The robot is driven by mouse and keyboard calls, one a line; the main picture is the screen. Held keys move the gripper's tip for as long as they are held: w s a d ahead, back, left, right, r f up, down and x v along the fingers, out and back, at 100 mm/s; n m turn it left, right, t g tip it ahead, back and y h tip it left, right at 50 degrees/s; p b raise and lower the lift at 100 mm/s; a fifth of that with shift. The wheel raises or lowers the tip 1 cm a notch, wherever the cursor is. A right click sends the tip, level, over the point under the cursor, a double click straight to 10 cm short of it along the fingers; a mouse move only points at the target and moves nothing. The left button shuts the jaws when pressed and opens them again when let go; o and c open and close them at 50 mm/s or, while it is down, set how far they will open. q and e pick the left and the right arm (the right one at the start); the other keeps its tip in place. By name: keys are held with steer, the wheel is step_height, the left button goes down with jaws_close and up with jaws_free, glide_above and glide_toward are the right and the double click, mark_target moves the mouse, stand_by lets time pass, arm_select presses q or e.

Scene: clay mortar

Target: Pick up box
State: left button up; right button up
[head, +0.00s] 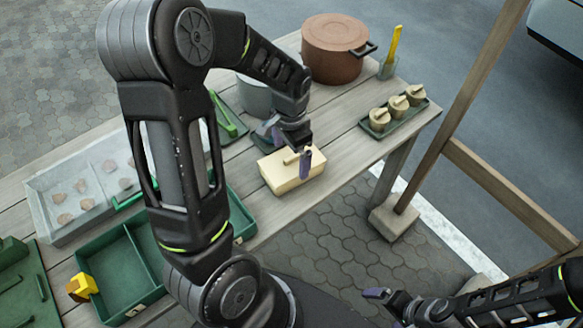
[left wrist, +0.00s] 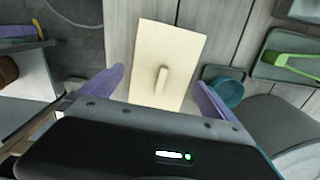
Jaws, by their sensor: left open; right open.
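The box (head: 290,174) is a pale cream block with a small raised handle on its lid. It sits on the wooden table near its front edge. In the left wrist view the box (left wrist: 158,50) lies between and beyond the two purple fingertips, with its handle in line with the gap. My left gripper (head: 294,155) is open just above the box, fingers either side of the handle; I cannot tell whether they touch it. My right gripper (head: 388,303) is open and empty at the lower right, away from the table.
A brown pot (head: 335,50) stands behind the box, and a green tray (head: 405,119) with tan lidded items is at right. A teal cup (left wrist: 226,92) is close beside the box. Green trays (head: 118,268) and a clear-lidded case (head: 60,228) lie at left.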

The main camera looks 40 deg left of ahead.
mark_target(290, 164)
arm_select(q)
steer(key=shift+w+a+f+p, duration=0.1)
steer(key=shift+f+p, duration=0.2)
steer(key=shift+f, duration=1.05)
steer(key=shift+w+f+p, duration=0.1)
steer(key=shift+f+p, duration=0.15)
steer(key=shift+f, duration=1.05)
steer(key=shift+s, duration=0.1)
steer(key=shift+c, duration=0.2)
steer(key=c, duration=1.1)
step_height(290, 164, up, 10)
steer(key=shift+r+b, duration=0.1)
steer(key=shift+b, duration=0.4)
